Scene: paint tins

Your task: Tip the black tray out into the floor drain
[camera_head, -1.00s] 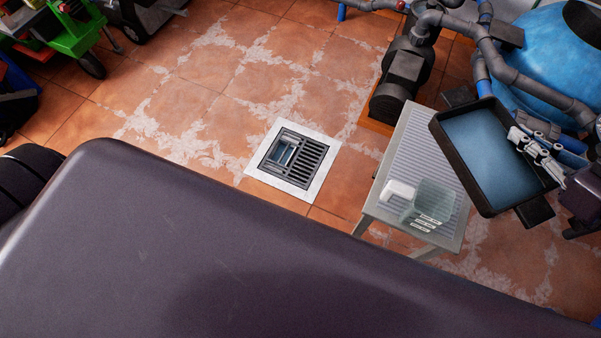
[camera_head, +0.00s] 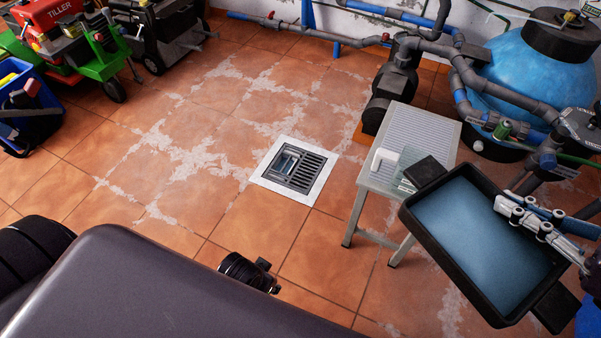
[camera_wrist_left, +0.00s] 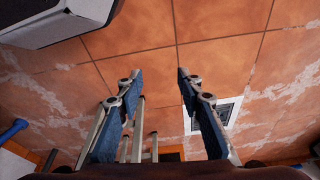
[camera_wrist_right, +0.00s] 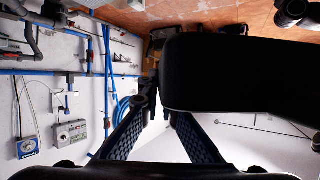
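The black tray (camera_head: 412,222) is at the right of the head view, with a bluish layer covering its bottom. My right gripper (camera_head: 508,208) is shut on the tray's right rim and reaches over its inside. In the right wrist view the tray (camera_wrist_right: 240,70) is a large dark shape beside the fingertips (camera_wrist_right: 165,95). The floor drain (camera_head: 318,161), a dark grate in a pale square frame, lies left of the tray at the middle of the head view; part of the grate is open. The drain frame also shows in the left wrist view (camera_wrist_left: 232,108). My left gripper (camera_wrist_left: 157,78) is open and empty.
A slatted grey stool (camera_head: 420,135) with a white item and a clear box stands between drain and tray. Behind are a dark pump (camera_head: 390,90), pipes and a blue tank (camera_head: 520,80). A green and red tiller (camera_head: 60,40) stands far left. The tiled floor left of the drain is clear.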

